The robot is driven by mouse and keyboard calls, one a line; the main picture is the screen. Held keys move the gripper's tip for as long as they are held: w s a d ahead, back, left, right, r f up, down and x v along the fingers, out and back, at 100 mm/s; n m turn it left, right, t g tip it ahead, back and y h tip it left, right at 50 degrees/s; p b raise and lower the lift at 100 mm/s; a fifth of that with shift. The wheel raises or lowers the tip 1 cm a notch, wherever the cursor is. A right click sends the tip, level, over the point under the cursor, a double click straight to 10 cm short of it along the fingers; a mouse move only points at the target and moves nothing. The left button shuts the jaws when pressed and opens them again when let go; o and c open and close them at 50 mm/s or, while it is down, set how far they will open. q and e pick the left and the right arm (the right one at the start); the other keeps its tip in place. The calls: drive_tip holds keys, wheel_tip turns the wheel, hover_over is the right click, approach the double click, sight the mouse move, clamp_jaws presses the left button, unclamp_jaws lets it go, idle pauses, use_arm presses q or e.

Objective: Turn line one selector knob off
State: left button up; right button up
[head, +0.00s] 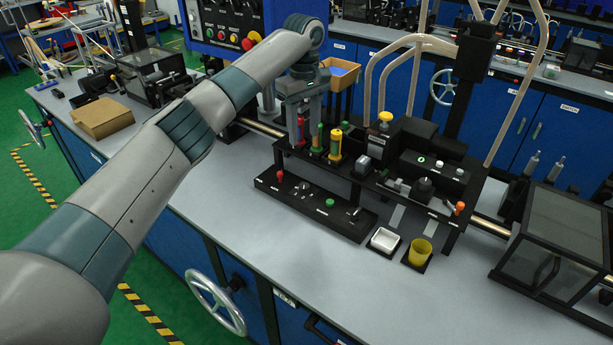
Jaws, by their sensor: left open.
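A low black control strip (262,183) lies on the grey bench in front of a raised black rack. It carries a red knob (280,175), a small dark selector knob (304,187), a green button (330,203) and a dark lever switch (353,213). The labels are too small to read, so I cannot tell which control is line one's selector. My left gripper (310,140) points down, open, over the rack's left end, behind the strip and apart from its controls. Red, green and yellow cylinders stand at its fingertips; contact is unclear. My right gripper is not in view.
A blue panel (200,30) with several knobs and buttons stands behind my left arm. A dark clear-sided box (555,245) stands at right. The front bench is clear.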

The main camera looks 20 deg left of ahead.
sight(304, 185)
use_arm(q)
drive_tip(key=f+p, duration=0.2)
drive_tip(key=f, duration=0.6)
drive_tip(key=f+p, duration=0.2)
drive_tip(key=f, duration=0.6)
drive_tip(key=shift+s, duration=0.2)
drive_tip(key=shift+f, duration=0.65)
drive_tip(key=c, duration=1)
